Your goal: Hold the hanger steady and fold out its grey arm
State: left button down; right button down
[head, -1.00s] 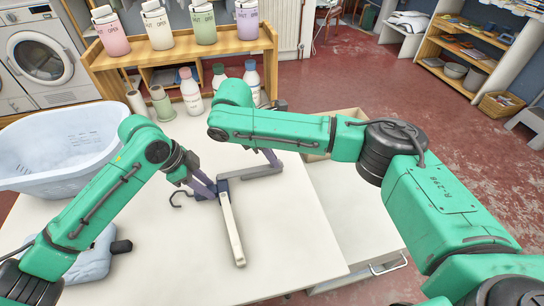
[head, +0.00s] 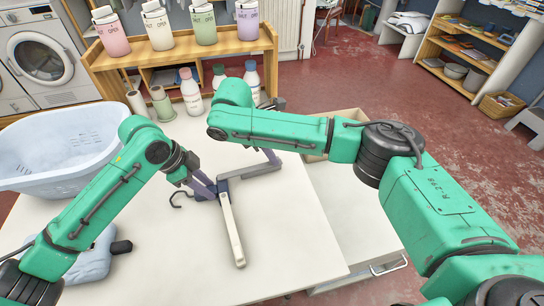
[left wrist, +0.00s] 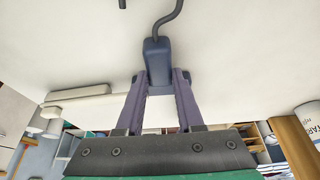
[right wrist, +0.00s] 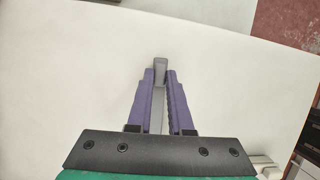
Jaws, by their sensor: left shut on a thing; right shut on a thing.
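The hanger lies low over the white table (head: 285,240). Its dark blue hub (head: 223,186) has a dark hook (head: 178,197) on the left. Its cream arm (head: 232,230) points toward the front of the table. Its grey arm (head: 258,171) points to the right, at a wide angle to the cream arm. My left gripper (head: 210,189) is shut on the hub, which also shows between its purple fingers in the left wrist view (left wrist: 157,62). My right gripper (right wrist: 160,80) is shut on the outer part of the grey arm, whose tip (right wrist: 160,63) shows past the fingers.
A pale blue basket (head: 60,150) stands at the left. Several bottles (head: 190,92) stand at the back, before a wooden shelf (head: 180,55). The table's front middle is clear.

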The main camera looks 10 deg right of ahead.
jog(key=shift+w+a+n+t, duration=0.15)
jog(key=shift+w+n+t, duration=0.15)
jog(key=shift+w+n, duration=0.45)
jog(key=w+a+n, duration=0.1)
jog(key=w, duration=0.1)
jog(key=w+a+n+t, duration=0.1)
jog(key=w+n, duration=0.1)
jog(key=w+n+y, duration=0.1)
jog(key=w+n, duration=0.1)
jog(key=shift+a+t, duration=0.4)
jog(key=w+a+n, duration=0.1)
jog(key=a+n, duration=0.1)
jog(key=w+a+n+t+y, duration=0.1)
jog(key=a+n, duration=0.1)
jog(key=w+a+n+y, duration=0.1)
jog(key=w+a+n, duration=0.1)
jog(key=shift+w, duration=0.1)
jog(key=shift+w+a+n+t+y, duration=0.15)
jog(key=shift+w+a+n+y, duration=0.05)
jog(key=shift+a+n, duration=0.4)
jog(key=shift+w+a+n+t+y, duration=0.15)
jog(key=shift+w+a+n+y, duration=0.05)
jog(key=shift+a+n, duration=0.4)
jog(key=c, duration=0.8)
grip_release()
jog(key=v, duration=1.2)
